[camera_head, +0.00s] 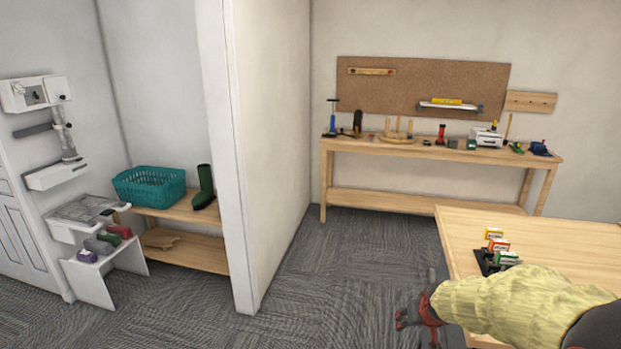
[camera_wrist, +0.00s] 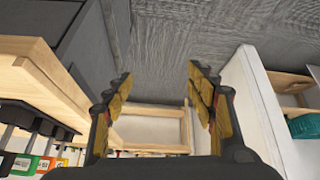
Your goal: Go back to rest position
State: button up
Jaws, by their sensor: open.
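My gripper (camera_head: 403,319) is low in the head view, beside the left edge of the near wooden table (camera_head: 572,258). My arm in its yellow sleeve reaches in from the right, over the table's front part. In the wrist view the two fingers of my gripper (camera_wrist: 158,78) stand wide apart with nothing between them. Beyond them are grey carpet and the wooden workbench.
A workbench (camera_head: 440,152) with tools is at the back wall. A partition wall (camera_head: 268,130) stands left of centre. A teal basket (camera_head: 148,190) sits on a shelf. Carpet (camera_head: 335,270) between is clear.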

jog(key=s+a+r, duration=0.3)
jog(key=s+r, duration=0.4)
jog(key=s, duration=0.1)
jog(key=s+a+r, duration=0.3)
jog(key=s+r, duration=0.3)
jog(key=s, duration=0.2)
jog(key=s+a+r, duration=0.1)
jog(key=s, duration=0.6)
jog(key=s+a+r+y+p, duration=0.1)
jog(key=s+a+r, duration=0.1)
jog(key=s, duration=0.5)
jog(key=shift+r+n+g, duration=0.25)
jog(key=shift+n+g, duration=0.15)
jog(key=shift+a, duration=0.1)
jog(key=shift+c, duration=0.7)
